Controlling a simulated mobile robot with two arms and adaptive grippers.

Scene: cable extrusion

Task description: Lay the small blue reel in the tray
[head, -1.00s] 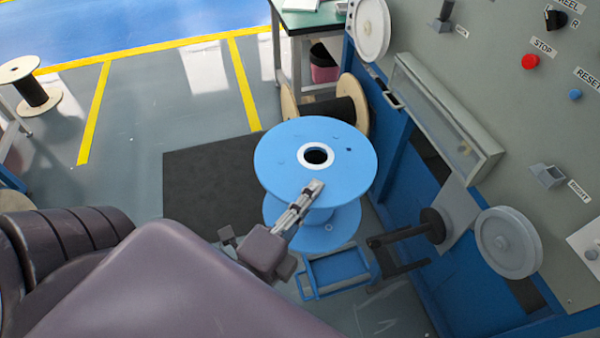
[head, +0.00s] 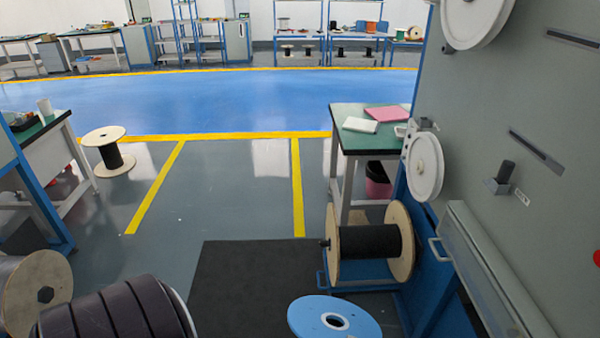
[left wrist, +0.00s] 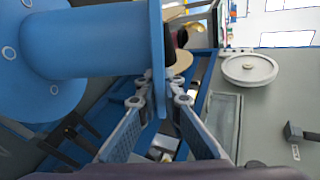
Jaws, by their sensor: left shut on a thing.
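A blue reel (head: 336,316) shows at the bottom edge of the head view; I see only its round top flange with a white-ringed centre hole. In the left wrist view the same blue reel (left wrist: 95,45) fills the upper left, with its thick core between two flanges. My left gripper (left wrist: 161,98) is shut on the rim of the nearer flange, one finger on each side. My right gripper is in neither view. I cannot make out a tray for certain.
A dark mat (head: 245,285) lies on the floor left of the reel. A wooden reel with black cable (head: 370,242) stands behind it. The grey machine panel (head: 530,130), with a white wheel (head: 424,166), bounds the right. A green-topped table (head: 370,140) stands beyond.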

